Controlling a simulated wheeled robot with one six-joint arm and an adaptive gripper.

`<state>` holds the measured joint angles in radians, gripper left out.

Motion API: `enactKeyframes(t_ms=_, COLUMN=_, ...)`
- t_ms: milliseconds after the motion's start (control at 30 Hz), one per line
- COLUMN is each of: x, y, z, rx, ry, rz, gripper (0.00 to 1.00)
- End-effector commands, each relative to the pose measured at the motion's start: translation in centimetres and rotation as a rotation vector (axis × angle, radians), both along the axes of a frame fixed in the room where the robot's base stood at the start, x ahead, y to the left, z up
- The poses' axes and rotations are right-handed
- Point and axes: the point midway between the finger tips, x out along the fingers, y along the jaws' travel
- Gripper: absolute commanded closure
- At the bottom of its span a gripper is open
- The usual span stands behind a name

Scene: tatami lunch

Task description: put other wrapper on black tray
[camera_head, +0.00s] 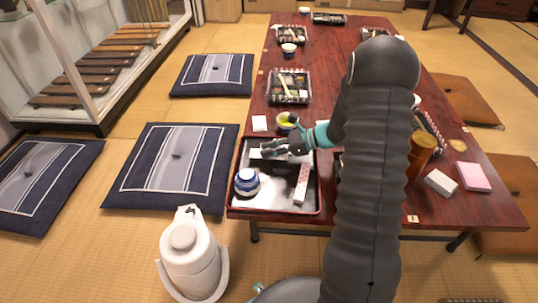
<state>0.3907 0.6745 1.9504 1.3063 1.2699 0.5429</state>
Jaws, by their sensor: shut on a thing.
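The black tray (275,207) with a thin red rim lies at the near left corner of the low red-brown table. A long pale pinkish wrapper (302,184) lies in its right part. My gripper (268,150) is over the back part of the tray, shut on a small pale thing that looks like a wrapper. The fingers hide most of it. A dark block-like thing (265,166) shows just below my gripper; I cannot tell whether they touch.
A cup of green tea (287,121) stands close behind my gripper, beside a white card (259,123). A bento tray (288,86) sits farther back. A brown cylinder (421,152), a white box (439,182) and a pink box (473,177) stand at right. My arm hides the table's middle.

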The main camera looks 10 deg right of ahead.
Motion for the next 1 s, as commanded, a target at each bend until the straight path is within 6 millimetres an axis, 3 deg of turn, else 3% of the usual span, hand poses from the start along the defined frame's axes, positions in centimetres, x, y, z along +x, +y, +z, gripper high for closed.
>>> enactKeyframes(t_ms=133, x=0.0, y=0.0, z=-2.0, rx=0.000, ry=0.001, rz=0.001, gripper=0.89)
enactKeyframes(t_ms=533, x=0.0, y=0.0, z=-2.5, rx=0.000, ry=0.000, rz=0.000, gripper=0.89)
enactKeyframes(t_ms=567, x=0.0, y=0.0, z=-2.3, rx=0.000, ry=0.000, rz=0.000, gripper=0.71)
enactKeyframes(t_ms=633, x=0.0, y=0.0, z=-2.3, rx=-0.001, ry=0.000, rz=0.000, gripper=0.54)
enactKeyframes(t_ms=1000, x=0.0, y=0.0, z=-1.9, rx=0.000, ry=-0.001, rz=0.000, gripper=0.54)
